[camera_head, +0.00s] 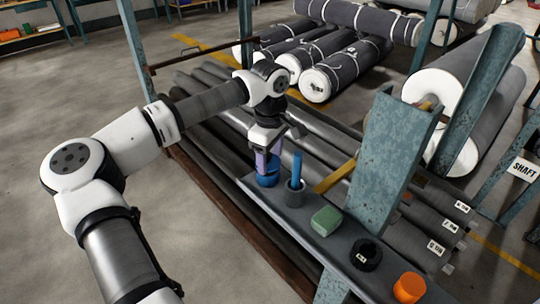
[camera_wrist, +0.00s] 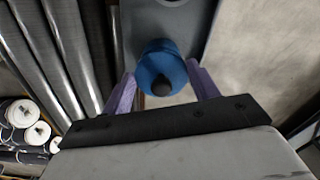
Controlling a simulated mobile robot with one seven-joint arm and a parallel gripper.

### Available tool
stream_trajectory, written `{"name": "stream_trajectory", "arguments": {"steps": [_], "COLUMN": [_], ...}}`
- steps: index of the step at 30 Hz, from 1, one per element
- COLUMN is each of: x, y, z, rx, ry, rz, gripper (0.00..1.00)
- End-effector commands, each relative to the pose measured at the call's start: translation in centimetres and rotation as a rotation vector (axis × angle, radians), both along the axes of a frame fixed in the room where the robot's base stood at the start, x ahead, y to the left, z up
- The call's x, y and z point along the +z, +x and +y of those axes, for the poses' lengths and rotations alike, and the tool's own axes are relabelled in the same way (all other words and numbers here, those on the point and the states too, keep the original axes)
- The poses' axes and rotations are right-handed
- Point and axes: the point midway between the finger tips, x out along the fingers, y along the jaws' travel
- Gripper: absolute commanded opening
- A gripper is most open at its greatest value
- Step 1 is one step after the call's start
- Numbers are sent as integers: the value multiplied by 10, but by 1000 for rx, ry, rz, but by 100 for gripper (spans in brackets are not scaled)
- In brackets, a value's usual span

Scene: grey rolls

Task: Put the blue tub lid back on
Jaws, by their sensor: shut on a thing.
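The blue tub (camera_head: 268,181) stands near the far end of the grey shelf (camera_head: 268,196), directly under my gripper (camera_head: 267,160). In the wrist view the blue lid (camera_wrist: 153,62) has a dark knob and sits between the two purple fingers of my gripper (camera_wrist: 162,86). My gripper is shut on the lid, with a finger on either side. The fingers and palm hide part of the lid and tub in the head view. I cannot tell whether the lid touches the tub's rim.
A dark cup with a blue rod (camera_head: 297,168) stands close right of the tub. Along the shelf are a green block (camera_head: 326,220), a black ring (camera_head: 366,254) and an orange tub (camera_head: 409,287). A teal post (camera_head: 385,150) rises beside the shelf. Grey rolls (camera_head: 345,62) lie behind.

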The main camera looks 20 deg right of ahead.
Motion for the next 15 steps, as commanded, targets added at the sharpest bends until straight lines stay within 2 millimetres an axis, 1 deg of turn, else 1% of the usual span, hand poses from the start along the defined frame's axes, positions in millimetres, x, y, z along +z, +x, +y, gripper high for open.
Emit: {"name": "stream_trajectory", "arguments": {"steps": [7,15], "x": [-1,-10], "y": [0,0], "z": [0,0], "rx": [0,0], "ry": [0,0], "rz": [0,0], "gripper": [38,38]}}
